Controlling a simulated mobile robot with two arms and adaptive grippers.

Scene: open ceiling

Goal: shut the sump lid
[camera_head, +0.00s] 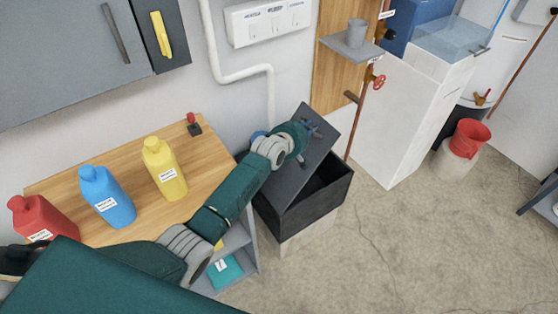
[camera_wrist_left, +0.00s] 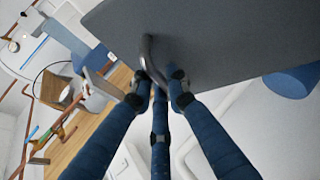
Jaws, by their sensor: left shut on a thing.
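The sump is a black open-topped box (camera_head: 318,205) on a pale block, right of the wooden bench. Its dark grey lid (camera_head: 290,166) stands tilted up, leaving the dark inside showing. The lid fills the upper right of the left wrist view (camera_wrist_left: 235,40), with a curved metal handle (camera_wrist_left: 147,52) on its face. My left gripper (camera_head: 312,129) is at the upper part of the lid. In the left wrist view its blue fingers (camera_wrist_left: 160,82) are shut on the handle's end. My right gripper is not in view.
Red, blue and yellow bottles (camera_head: 166,170) stand on the bench (camera_head: 205,155) left of the sump. A copper pipe with a red valve wheel (camera_head: 376,81) and a white cabinet (camera_head: 400,120) stand behind right. The concrete floor (camera_head: 420,240) in front is clear.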

